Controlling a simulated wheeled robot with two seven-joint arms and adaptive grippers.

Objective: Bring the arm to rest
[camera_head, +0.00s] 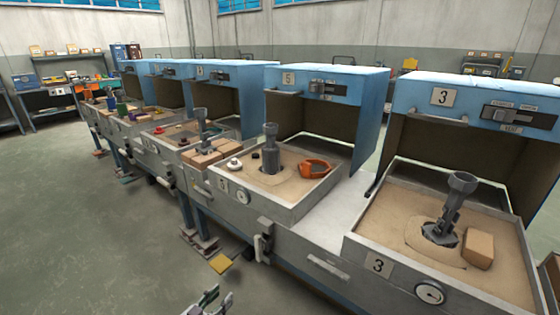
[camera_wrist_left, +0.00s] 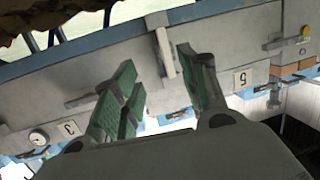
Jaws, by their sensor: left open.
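My left gripper (camera_head: 208,302) shows at the bottom edge of the head view, low in front of the row of stations and apart from them. In the left wrist view its two green-padded fingers (camera_wrist_left: 160,80) are spread, with nothing between them. Most of my left arm is out of the head view. My right gripper is in neither view.
Blue-hooded sand stations stand in a row, including station 3 (camera_head: 378,266) and station 5 (camera_head: 224,184). Grey fixtures stand in their sand; station 5 also holds an orange ring-like part (camera_head: 316,168). A yellow pedal (camera_head: 221,263) lies low in front. The floor at left (camera_head: 80,235) is clear.

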